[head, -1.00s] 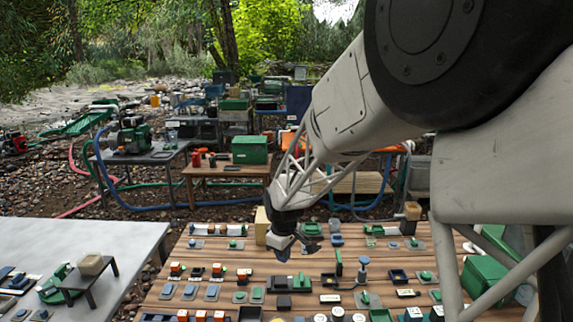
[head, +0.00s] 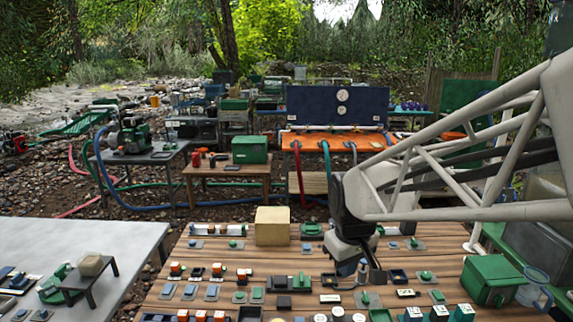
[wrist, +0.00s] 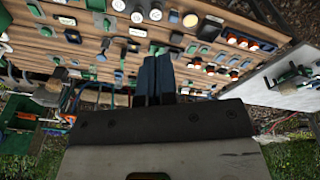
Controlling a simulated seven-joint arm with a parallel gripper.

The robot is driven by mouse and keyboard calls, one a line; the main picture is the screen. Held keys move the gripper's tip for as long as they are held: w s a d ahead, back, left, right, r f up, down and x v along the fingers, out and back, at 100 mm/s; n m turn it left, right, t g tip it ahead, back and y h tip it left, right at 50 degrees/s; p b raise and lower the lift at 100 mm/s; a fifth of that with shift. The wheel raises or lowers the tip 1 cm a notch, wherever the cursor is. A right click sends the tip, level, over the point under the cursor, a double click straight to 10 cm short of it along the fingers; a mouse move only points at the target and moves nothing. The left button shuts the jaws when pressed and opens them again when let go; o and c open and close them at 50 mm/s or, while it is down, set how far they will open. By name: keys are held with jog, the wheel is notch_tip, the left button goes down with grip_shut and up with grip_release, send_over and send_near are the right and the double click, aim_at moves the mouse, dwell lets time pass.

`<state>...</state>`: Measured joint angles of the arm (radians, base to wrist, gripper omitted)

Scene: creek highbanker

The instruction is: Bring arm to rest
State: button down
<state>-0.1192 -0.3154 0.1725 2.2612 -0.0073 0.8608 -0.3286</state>
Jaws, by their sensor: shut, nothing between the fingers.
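My gripper (head: 372,275) hangs over the right half of the wooden table in the head view, above its rows of small switches and buttons. In the wrist view its two dark blue fingers (wrist: 160,78) lie side by side, shut with nothing between them. My arm comes in from the right of the head view, its lattice link running nearly level. I cannot tell exactly how high the fingertips are above the table.
The wooden table (head: 200,265) carries many small controls, a tan block (head: 272,226) and a green box (head: 492,279). A grey table (head: 130,240) stands at left. Behind are a dark blue gauge panel (head: 337,107) on an orange bench and a green case (head: 250,150).

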jog(key=s+d+m, duration=0.2)
jog(key=s+d, duration=0.1)
jog(key=s, duration=0.6)
jog(key=s+d+r+m, duration=0.1)
jog(key=s+d+m, duration=0.2)
jog(key=s, duration=0.6)
jog(key=shift+s+t, duration=0.2)
jog(key=shift+t, duration=0.2)
